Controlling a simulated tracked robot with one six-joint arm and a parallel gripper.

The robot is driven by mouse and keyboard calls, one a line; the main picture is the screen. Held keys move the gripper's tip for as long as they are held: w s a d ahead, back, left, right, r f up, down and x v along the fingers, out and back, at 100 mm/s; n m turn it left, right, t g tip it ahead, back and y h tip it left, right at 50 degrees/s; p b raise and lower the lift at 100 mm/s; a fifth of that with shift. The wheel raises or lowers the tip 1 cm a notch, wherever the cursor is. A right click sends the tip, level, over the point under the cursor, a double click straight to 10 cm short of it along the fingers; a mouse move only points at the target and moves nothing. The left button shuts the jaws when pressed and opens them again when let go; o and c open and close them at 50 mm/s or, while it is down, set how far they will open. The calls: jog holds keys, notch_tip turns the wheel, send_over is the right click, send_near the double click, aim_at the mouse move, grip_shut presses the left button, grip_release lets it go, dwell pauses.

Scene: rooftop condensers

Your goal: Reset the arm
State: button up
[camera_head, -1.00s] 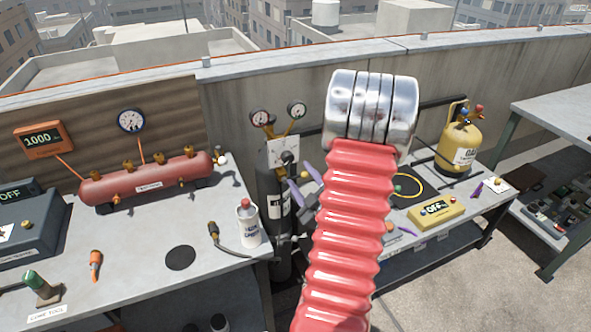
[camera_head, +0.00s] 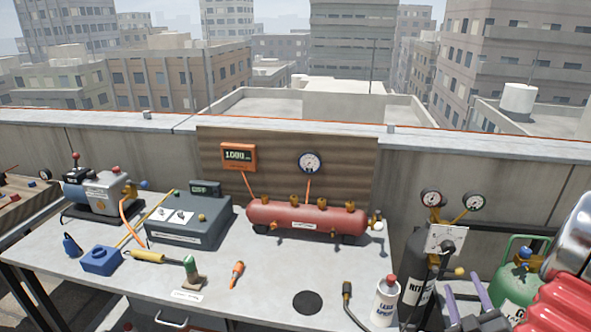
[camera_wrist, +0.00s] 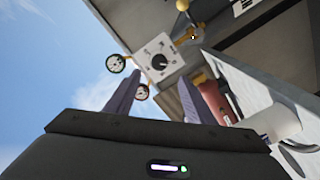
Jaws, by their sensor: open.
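My gripper (camera_head: 468,297) shows at the lower right of the head view, its two purple fingers spread apart in front of the black nitrogen cylinder (camera_head: 417,275). Nothing is between the fingers. My red ribbed arm sleeve (camera_head: 565,308) fills the bottom right corner. In the wrist view my gripper (camera_wrist: 155,98) is also open and empty, fingers pointing toward the white regulator plate (camera_wrist: 161,60) and its gauges. Whether the fingers touch the cylinder cannot be told.
The bench holds a red manifold tank (camera_head: 305,217), a dark grey box (camera_head: 188,222), a pump (camera_head: 103,190), a white leak spray can (camera_head: 385,300) and small tools. A green cylinder (camera_head: 518,277) stands at the right. A parapet (camera_head: 420,165) runs behind.

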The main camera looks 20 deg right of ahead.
jog(key=s+f+m+g+y, duration=0.1)
jog(key=s+f+m+g, duration=0.25)
jog(key=f, duration=0.35)
jog(key=s+f+m+g+y, duration=0.1)
jog(key=s+f+m+g, duration=0.1)
jog(key=s+f+g, duration=0.4)
jog(key=w+a+r+y, duration=0.2)
jog(key=a+r, duration=0.6)
jog(key=a, duration=0.6)
jog(key=w+a+r+n+y, duration=0.1)
jog(key=w+a+r+y, duration=0.1)
jog(key=a+r, duration=0.7)
jog(key=w+a+r+n+y, duration=0.1)
jog(key=w+a+r+y, duration=0.2)
jog(key=a+r, duration=0.6)
jog(key=a, duration=1)
jog(key=shift+w+a+r, duration=0.15)
jog(key=shift+w+a, duration=0.1)
jog(key=shift+n, duration=0.25)
